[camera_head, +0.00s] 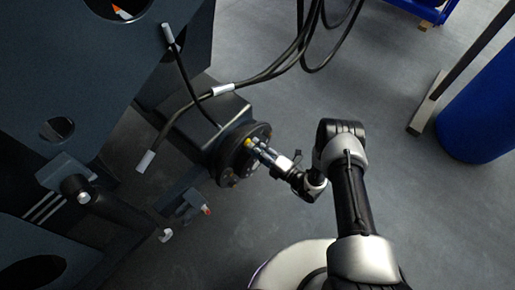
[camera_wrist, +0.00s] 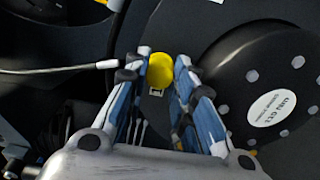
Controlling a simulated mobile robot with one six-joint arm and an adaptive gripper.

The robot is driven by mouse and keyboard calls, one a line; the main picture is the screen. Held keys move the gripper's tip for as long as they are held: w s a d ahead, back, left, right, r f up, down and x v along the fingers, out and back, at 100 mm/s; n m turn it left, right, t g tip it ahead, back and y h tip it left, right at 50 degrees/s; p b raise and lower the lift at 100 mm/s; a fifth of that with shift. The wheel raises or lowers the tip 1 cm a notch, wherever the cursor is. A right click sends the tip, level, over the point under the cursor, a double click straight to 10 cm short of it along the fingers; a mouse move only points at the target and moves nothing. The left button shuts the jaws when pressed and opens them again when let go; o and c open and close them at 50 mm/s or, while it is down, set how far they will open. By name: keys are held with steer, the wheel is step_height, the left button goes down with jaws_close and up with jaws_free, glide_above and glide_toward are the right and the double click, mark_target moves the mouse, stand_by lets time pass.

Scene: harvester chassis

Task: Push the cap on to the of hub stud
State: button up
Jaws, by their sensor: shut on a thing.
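The yellow cap (camera_wrist: 160,68) is between my gripper's fingertips (camera_wrist: 163,73) in the wrist view, and my gripper is shut on it. In the head view my gripper (camera_head: 256,148) reaches the face of the round black hub (camera_head: 228,161), with the yellow cap (camera_head: 249,143) at its tips. The hub (camera_wrist: 235,60) fills the right of the wrist view, with several pale studs such as this one (camera_wrist: 252,76) around its raised centre. Whether the cap touches a stud is hidden behind it.
Dark chassis panels (camera_head: 75,70) stand on the left. Black cables (camera_head: 275,72) hang above the hub, and a grey-tipped cable (camera_wrist: 60,70) runs close to the left finger. A blue barrel (camera_head: 480,115) stands at the right.

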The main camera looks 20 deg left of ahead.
steer(key=o, duration=0.9)
steer(key=shift+v, duration=2.55)
